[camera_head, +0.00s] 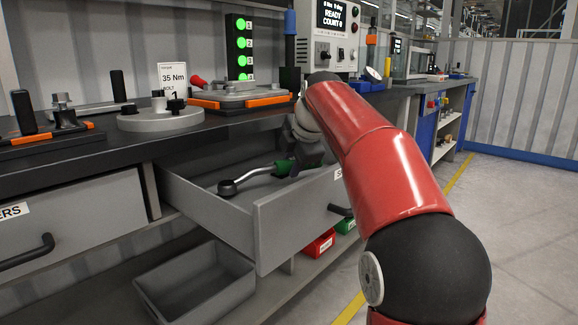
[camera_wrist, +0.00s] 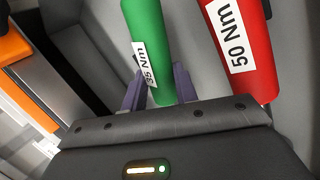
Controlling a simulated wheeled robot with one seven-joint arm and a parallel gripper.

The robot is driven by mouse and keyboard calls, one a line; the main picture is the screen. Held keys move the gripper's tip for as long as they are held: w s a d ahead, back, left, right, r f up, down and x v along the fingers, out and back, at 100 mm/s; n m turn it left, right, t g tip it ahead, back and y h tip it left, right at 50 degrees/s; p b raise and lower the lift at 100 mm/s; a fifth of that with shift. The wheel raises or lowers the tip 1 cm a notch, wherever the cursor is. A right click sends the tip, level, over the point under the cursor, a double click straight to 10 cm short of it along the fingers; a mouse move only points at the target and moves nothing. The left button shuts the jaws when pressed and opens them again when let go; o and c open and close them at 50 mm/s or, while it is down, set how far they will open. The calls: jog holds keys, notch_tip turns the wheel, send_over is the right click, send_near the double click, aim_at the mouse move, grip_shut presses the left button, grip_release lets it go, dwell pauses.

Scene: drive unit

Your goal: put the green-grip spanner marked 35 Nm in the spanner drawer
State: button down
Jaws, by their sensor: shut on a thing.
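The green-grip spanner (camera_head: 284,166) shows in the head view inside the open drawer, its dark round head toward the left. In the wrist view its green grip (camera_wrist: 147,28) bears a 35 Nm label. My gripper (camera_wrist: 158,86) is shut on that grip, one finger on each side; in the head view my gripper (camera_head: 307,152) is low over the drawer, partly behind my red arm. The drawer (camera_head: 295,220) is pulled out; its front label is mostly hidden by my arm. I cannot tell whether the spanner touches the drawer floor.
A red grip (camera_wrist: 245,55) marked 50 Nm lies close to the right of the green one in the wrist view. The bench top (camera_head: 70,160) overhangs the drawer's back. A grey bin (camera_head: 195,285) stands below. A neighbouring drawer (camera_head: 75,215) at left is shut.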

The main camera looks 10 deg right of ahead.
jog(key=shift+w+a+f, duration=0.15)
jog(key=shift+w+f, duration=0.1)
jog(key=shift+w, duration=0.25)
jog(key=shift+w+a+f, duration=0.1)
jog(key=shift+w+f, duration=0.1)
jog(key=shift+w, duration=0.3)
jog(key=shift+f, duration=0.1)
jog(key=shift+f+b, duration=0.15)
jog(key=shift+b, duration=0.2)
jog(key=c, duration=1.1)
grip_release()
jog(key=p+v, duration=0.2)
jog(key=v, duration=1)
jog(key=shift+p, duration=0.3)
